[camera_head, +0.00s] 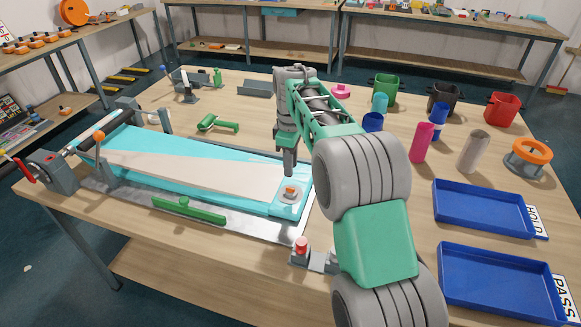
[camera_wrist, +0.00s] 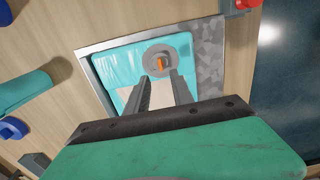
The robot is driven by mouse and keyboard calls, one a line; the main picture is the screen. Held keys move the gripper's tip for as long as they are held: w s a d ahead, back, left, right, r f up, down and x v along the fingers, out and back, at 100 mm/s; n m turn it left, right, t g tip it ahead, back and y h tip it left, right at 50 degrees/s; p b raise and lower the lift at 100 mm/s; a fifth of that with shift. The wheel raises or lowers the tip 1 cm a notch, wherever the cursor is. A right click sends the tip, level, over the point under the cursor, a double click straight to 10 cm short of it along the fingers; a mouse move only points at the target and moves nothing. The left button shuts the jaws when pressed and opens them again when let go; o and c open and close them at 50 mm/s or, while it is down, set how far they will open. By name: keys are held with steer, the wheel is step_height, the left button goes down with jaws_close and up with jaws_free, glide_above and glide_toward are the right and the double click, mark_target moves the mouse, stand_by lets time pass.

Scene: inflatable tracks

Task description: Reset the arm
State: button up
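My arm reaches in from the lower right of the head view, and my gripper (camera_head: 290,163) points down over the right end of the cyan inflatable track (camera_head: 145,143). In the wrist view the two fingers of my gripper (camera_wrist: 161,88) stand apart with nothing between them. Beyond the fingertips is a round grey valve with an orange centre (camera_wrist: 160,62) on the track's end. The same valve (camera_head: 291,192) shows just below the gripper in the head view. The fingers look apart from it, though the exact height is hard to tell.
The track lies on a metal plate (camera_head: 270,227) with a green bar (camera_head: 188,209) along its front. A red button (camera_head: 301,245) sits near the front edge. Blue trays (camera_head: 485,222), cups and rolls fill the right side. A green hand tool (camera_head: 217,124) lies behind the track.

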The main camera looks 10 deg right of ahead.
steer(key=s+r+m+t, duration=0.35)
steer(key=s+m, duration=0.55)
steer(key=s, duration=1.1)
steer(key=s+f+m, duration=0.3)
steer(key=s, duration=0.4)
steer(key=shift+s+a+f, duration=0.2)
steer(key=shift+f, duration=0.05)
